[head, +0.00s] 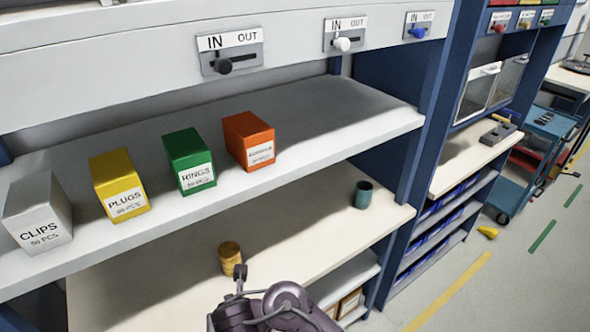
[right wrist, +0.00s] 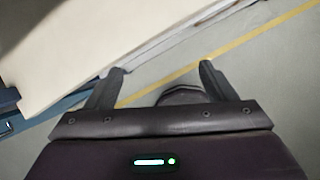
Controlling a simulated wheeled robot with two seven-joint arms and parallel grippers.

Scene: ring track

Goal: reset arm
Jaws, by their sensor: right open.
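My right gripper (right wrist: 161,72) shows in the right wrist view. Its two dark fingers are wide apart with nothing between them. It is over the grey floor, beside the edge of a pale board (right wrist: 70,45). In the head view one purple arm of mine comes in at the bottom middle, in front of the lower bench; I cannot tell its jaws there. My left gripper is not identifiable in either view.
Boxes of clips (head: 38,212), plugs (head: 119,184), rings (head: 189,160) and an orange box (head: 249,141) stand on the upper shelf. A yellow cylinder (head: 230,258) and a teal cup (head: 363,195) stand on the lower bench.

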